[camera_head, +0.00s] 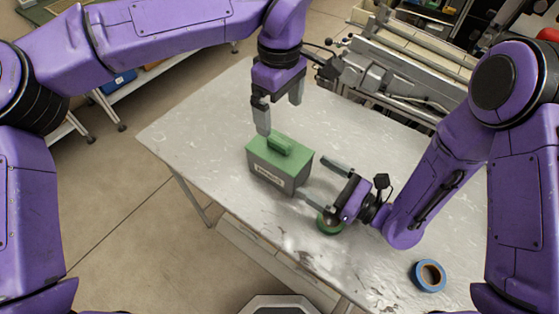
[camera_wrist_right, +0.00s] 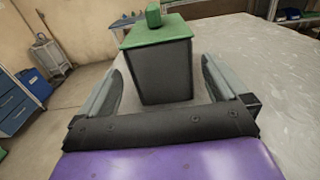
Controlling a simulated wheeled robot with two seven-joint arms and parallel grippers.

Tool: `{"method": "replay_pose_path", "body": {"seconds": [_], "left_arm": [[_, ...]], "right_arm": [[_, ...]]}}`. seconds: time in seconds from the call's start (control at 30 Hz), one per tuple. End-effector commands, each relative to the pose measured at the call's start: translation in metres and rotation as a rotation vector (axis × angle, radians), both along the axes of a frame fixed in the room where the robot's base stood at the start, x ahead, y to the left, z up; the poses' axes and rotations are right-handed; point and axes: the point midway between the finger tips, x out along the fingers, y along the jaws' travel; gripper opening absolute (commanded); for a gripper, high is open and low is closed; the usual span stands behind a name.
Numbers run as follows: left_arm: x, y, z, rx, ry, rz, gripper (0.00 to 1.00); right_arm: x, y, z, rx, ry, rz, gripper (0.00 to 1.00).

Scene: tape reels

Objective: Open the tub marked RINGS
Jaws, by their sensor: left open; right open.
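A grey tub (camera_head: 272,178) with a green lid (camera_head: 262,149) and a raised green handle (camera_head: 280,143) stands on the table. A white label on its front is too small to read. The lid sits on the tub. My left gripper (camera_head: 279,117) is open above the lid, its fingers pointing down near the handle. My right gripper (camera_head: 320,180) is open to the right of the tub, its fingers pointing at the tub's side. In the right wrist view the tub (camera_wrist_right: 163,72) stands ahead, between the spread fingers (camera_wrist_right: 160,88), with the green lid on top.
The grey table (camera_head: 200,137) has free room at its left and back. A green tape reel (camera_head: 329,224) lies partly hidden under my right gripper. A blue tape reel (camera_head: 429,276) lies near the front right. Machinery (camera_head: 390,75) stands behind the table.

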Motion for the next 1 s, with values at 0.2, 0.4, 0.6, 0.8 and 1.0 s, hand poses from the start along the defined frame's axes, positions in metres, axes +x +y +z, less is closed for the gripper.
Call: {"method": "replay_pose_path", "body": {"seconds": [0.2, 0.4, 0.6, 0.8, 1.0], "left_arm": [[0.000, 0.001, 0.001, 0.000, 0.000, 0.001, 1.00], [0.000, 0.001, 0.001, 0.000, 0.000, 0.003, 1.00], [0.000, 0.002, 0.001, 0.000, 0.000, 0.004, 1.00], [0.000, 0.002, 0.001, 0.000, 0.000, 0.004, 1.00], [0.000, 0.002, 0.001, 0.000, 0.000, 0.004, 1.00]], "right_arm": [[0.026, 0.039, 0.001, -0.001, -0.003, 0.008, 1.00], [0.047, 0.068, 0.001, 0.000, -0.004, 0.006, 1.00], [0.055, 0.078, 0.001, 0.001, 0.000, 0.004, 1.00], [0.055, 0.078, 0.001, 0.002, 0.001, 0.004, 1.00], [0.055, 0.078, 0.001, 0.002, 0.000, 0.004, 0.40]]}}
